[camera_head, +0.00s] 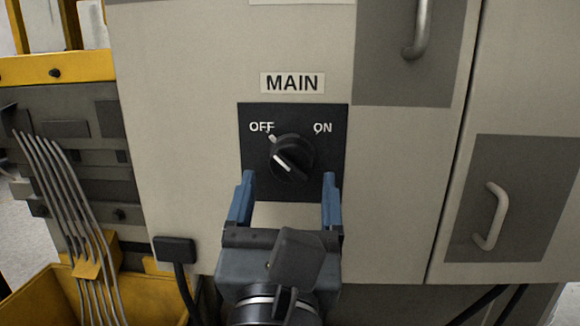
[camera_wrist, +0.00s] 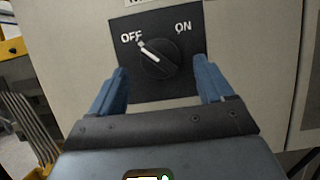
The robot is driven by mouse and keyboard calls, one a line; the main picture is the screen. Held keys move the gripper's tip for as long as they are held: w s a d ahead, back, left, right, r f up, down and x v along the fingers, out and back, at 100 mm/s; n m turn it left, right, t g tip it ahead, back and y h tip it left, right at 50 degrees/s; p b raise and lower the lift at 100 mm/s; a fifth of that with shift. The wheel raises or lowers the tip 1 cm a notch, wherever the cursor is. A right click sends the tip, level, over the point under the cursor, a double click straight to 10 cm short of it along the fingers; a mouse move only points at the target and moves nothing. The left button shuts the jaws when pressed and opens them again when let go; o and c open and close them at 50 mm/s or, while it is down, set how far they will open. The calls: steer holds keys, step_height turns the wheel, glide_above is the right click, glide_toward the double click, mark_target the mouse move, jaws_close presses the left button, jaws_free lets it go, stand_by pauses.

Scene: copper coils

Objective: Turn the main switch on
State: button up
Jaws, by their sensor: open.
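The main switch is a round black knob (camera_head: 292,158) on a square black plate (camera_head: 333,182) below a MAIN label (camera_head: 292,83). The knob's white pointer line slants up and left, toward OFF; ON is printed at the plate's upper right. My gripper (camera_head: 288,180) is open, its two blue fingers spread on either side of the plate's lower part, below the knob. In the wrist view the knob (camera_wrist: 159,58) lies ahead of and between the fingertips of my gripper (camera_wrist: 161,76), with nothing held. I cannot tell the exact gap to the plate.
The plate sits on a beige cabinet front (camera_head: 185,130). Metal handles stick out at the upper right (camera_head: 419,28) and right (camera_head: 490,215). At the left are a yellow rail (camera_head: 60,68), several grey cables (camera_head: 62,190) and a yellow bin (camera_head: 40,300).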

mark_target(289, 176)
steer(key=shift+x, duration=1.85)
steer(key=shift+c, duration=0.5)
steer(key=c, duration=0.9)
